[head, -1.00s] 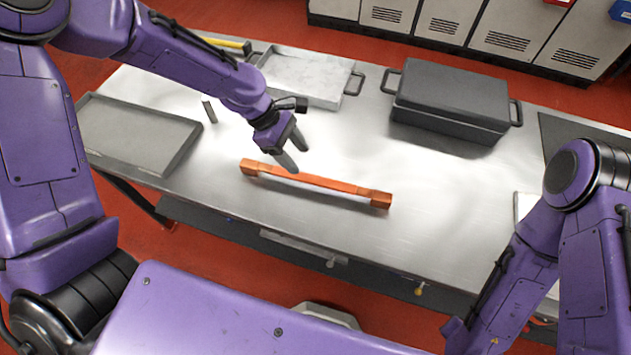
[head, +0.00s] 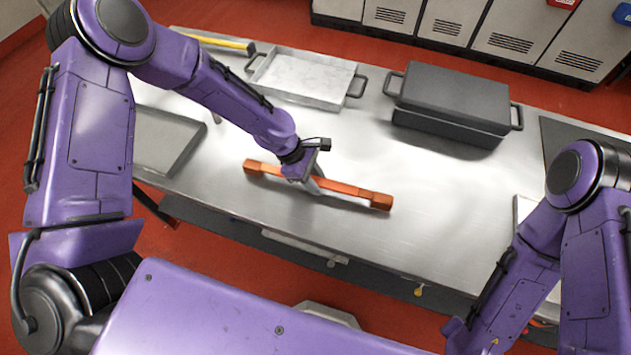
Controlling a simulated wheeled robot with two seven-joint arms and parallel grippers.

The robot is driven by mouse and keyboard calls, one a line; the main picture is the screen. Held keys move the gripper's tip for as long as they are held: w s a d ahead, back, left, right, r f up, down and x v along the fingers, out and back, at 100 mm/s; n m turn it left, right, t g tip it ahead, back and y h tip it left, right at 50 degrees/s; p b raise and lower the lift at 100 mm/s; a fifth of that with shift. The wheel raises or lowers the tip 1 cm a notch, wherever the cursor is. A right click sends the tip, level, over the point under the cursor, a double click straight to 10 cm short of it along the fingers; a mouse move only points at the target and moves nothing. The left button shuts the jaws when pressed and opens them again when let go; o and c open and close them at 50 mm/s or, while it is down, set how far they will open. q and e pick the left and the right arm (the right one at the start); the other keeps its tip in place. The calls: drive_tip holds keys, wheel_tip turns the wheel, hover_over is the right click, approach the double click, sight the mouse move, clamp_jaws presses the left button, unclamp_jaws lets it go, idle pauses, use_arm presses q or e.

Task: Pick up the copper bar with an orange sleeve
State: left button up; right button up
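The copper bar with an orange sleeve (head: 349,190) lies along the front part of the steel table, its bare copper ends at left and right. My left gripper (head: 312,187) points down at the bar's middle, left of centre, with its fingers at the sleeve. The fingers are partly hidden by the hand and the bar, so I cannot tell whether they are open or shut on it. My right arm (head: 520,265) is at the lower right, and its gripper is out of view.
On the steel table (head: 440,215), a grey tray (head: 165,140) lies at left and a metal tray with handles (head: 303,78) at the back. A yellow-handled tool (head: 215,41) is beside it. A dark lidded box (head: 455,98) stands at back right. The table right of the bar is clear.

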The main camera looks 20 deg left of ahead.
use_arm(q)
clamp_jaws()
drive_tip(key=shift+w+r, duration=0.1)
